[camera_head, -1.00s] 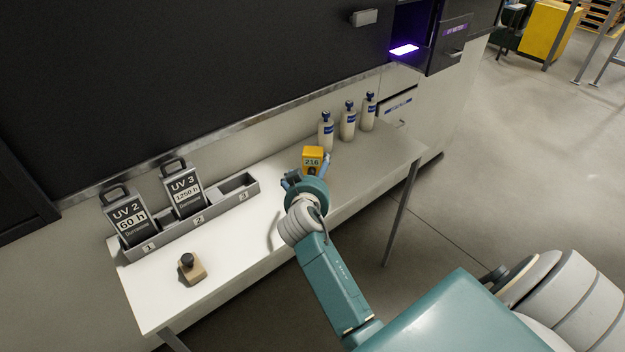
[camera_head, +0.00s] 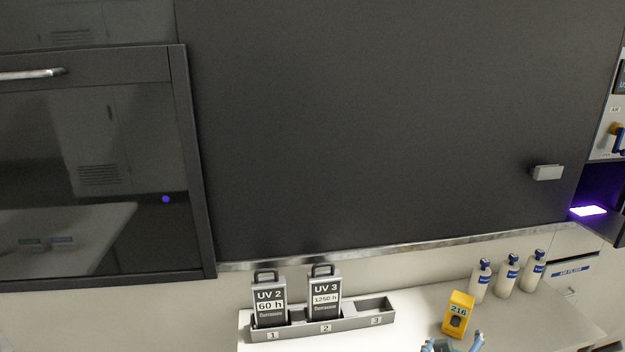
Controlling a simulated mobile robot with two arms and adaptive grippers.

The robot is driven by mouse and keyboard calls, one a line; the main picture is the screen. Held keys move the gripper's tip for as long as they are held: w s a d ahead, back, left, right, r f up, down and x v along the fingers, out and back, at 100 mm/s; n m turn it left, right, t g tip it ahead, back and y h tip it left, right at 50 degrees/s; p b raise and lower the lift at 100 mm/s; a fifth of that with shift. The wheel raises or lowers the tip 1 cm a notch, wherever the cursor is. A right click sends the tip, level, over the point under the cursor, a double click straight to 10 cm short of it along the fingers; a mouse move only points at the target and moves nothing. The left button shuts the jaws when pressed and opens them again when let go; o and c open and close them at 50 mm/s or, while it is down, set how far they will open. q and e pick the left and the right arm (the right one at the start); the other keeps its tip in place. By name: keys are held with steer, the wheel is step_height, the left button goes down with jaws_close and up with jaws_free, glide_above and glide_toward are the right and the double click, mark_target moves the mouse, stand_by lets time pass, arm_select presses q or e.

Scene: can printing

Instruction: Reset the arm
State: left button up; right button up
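My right gripper (camera_head: 453,344) shows at the bottom edge, with only its blue-grey fingertips in the picture. The fingertips are spread apart with nothing seen between them. A yellow device marked 216 (camera_head: 458,314) stands on the white table just beyond them. I cannot tell whether a finger touches it. The rest of this arm is below the frame. My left gripper is not in view.
A grey rack (camera_head: 352,322) holds the UV 2 cartridge (camera_head: 270,299) and the UV 3 cartridge (camera_head: 325,293); slot 3 is empty. Several white bottles (camera_head: 507,277) stand at the back right. A dark cabinet panel (camera_head: 390,130) rises behind. A purple-lit opening (camera_head: 588,211) is at right.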

steer(key=s+a+f+n+g+y, duration=0.25)
steer(key=s+a, duration=0.35)
steer(key=s, duration=0.4)
steer(key=s+a+f+n+g+y, duration=0.2)
steer(key=s+a+n+y, duration=0.15)
steer(key=s+a, duration=0.45)
steer(key=s+a+f+n+g+y, duration=0.2)
steer(key=s+a+n, duration=0.15)
steer(key=s, duration=0.85)
step_height(320, 180, down, 32)
steer(key=s+b, duration=0.3)
steer(key=b, duration=0.1)
arm_select(q)
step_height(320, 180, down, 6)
steer(key=b, duration=0.2)
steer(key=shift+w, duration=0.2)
arm_select(e)
steer(key=s+d+f+g, duration=0.2)
steer(key=s+d+f, duration=0.1)
steer(key=s+f, duration=1.3)
steer(key=shift+f, duration=0.5)
